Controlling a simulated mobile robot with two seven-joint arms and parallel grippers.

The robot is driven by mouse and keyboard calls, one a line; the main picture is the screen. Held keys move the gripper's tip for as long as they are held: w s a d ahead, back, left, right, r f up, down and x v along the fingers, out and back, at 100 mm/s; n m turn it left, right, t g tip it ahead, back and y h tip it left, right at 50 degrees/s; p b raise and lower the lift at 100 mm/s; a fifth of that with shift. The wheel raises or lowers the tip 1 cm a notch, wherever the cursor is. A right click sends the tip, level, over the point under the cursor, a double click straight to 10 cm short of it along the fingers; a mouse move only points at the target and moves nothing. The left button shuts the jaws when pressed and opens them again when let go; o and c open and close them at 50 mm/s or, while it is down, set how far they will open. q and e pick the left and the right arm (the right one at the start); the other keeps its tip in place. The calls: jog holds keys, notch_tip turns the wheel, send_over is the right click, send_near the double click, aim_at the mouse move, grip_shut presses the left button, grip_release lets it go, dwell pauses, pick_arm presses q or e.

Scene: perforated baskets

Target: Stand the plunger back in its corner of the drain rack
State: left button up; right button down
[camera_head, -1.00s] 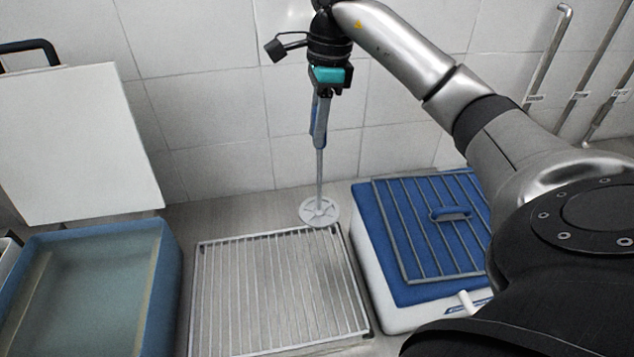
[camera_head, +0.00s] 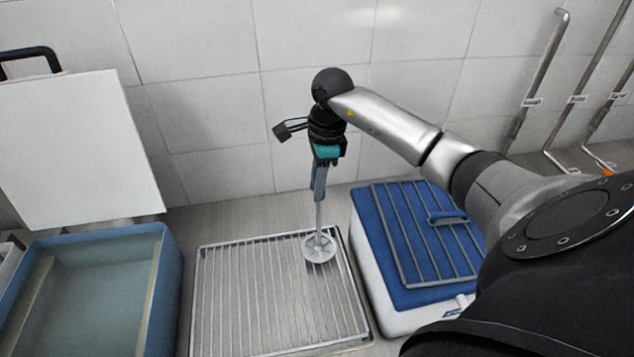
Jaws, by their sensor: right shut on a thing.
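The plunger (camera_head: 319,247) has a thin grey shaft and a pale perforated disc at its lower end. It hangs upright from my right gripper (camera_head: 319,175), which is shut on its upper part. The disc shows over the far right part of the drain rack (camera_head: 235,290), a rectangular wire grid on the counter. I cannot tell whether the disc touches the bars. My left gripper is not in view.
A blue-rimmed tub of liquid (camera_head: 172,290) stands left of the rack, with a raised white panel (camera_head: 80,150) behind it. A white box with a blue lid (camera_head: 410,297) and a wire grid on top stands close on the right. A tiled wall (camera_head: 215,150) closes the back.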

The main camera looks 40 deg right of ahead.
jog(key=c, duration=1.1)
grip_release()
jog(key=shift+f, duration=0.15)
jog(key=o, duration=0.4)
jog(key=shift+o, duration=0.2)
jog(key=shift+r, duration=0.2)
jog(key=r, duration=0.4)
jog(key=r+b, duration=0.1)
jog(key=r, duration=0.3)
jog(key=d+r, duration=0.1)
jog(key=r, duration=0.3)
jog(key=shift+s+d+b, duration=0.1)
jog(key=shift+s+b, duration=0.2)
jog(key=shift+s, duration=0.1)
jog(key=shift+f, duration=0.1)
